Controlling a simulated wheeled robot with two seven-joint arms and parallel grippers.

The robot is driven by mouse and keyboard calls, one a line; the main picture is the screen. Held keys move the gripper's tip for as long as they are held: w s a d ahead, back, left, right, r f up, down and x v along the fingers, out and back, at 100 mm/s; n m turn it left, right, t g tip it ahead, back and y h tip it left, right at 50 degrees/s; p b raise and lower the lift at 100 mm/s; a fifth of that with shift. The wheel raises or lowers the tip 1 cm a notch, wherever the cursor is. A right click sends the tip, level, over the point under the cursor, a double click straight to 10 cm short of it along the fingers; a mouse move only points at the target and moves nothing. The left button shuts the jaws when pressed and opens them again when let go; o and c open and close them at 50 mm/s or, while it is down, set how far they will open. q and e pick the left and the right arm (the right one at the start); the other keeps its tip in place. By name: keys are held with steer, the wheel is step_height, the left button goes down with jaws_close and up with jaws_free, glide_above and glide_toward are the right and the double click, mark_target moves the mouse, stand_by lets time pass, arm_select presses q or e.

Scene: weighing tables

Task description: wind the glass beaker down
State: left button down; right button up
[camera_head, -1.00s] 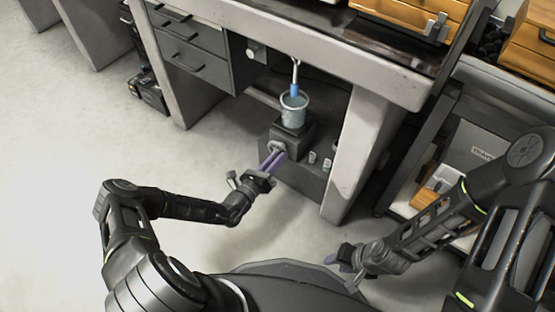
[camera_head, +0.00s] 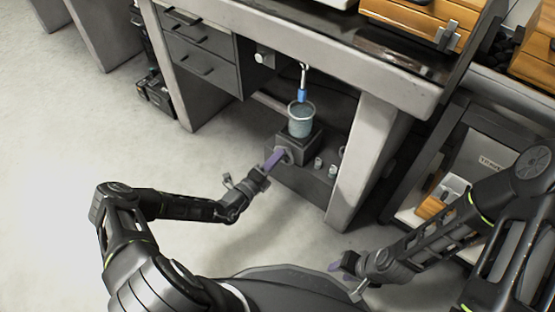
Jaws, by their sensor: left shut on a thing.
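The glass beaker (camera_head: 301,125) stands upright on a dark grey block-like stand (camera_head: 303,150) under the table. It holds bluish liquid. A blue piece (camera_head: 302,95) hangs on a metal hook above it, its lower end at the beaker's rim; I cannot tell whether it dips in. My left gripper (camera_head: 274,158) is at the stand's front, its purple fingers shut on a round grey knob (camera_head: 283,155), which they partly hide. My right gripper (camera_head: 340,266) is low at the right, away from the stand; its finger gap is unclear.
Small containers (camera_head: 325,167) stand right of the stand on the dark base. The table leg (camera_head: 362,160) rises to their right, and grey drawers (camera_head: 200,45) are at the left. The tabletop edge (camera_head: 330,75) runs above the beaker. Open floor lies left.

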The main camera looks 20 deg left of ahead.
arm_select(q)
steer(key=shift+a+n, duration=0.1)
steer(key=shift+n, duration=0.2)
steer(key=c, duration=1.3)
jaws_free()
steer(key=p+v, duration=0.2)
steer(key=v, duration=0.5)
steer(key=shift+s, duration=0.4)
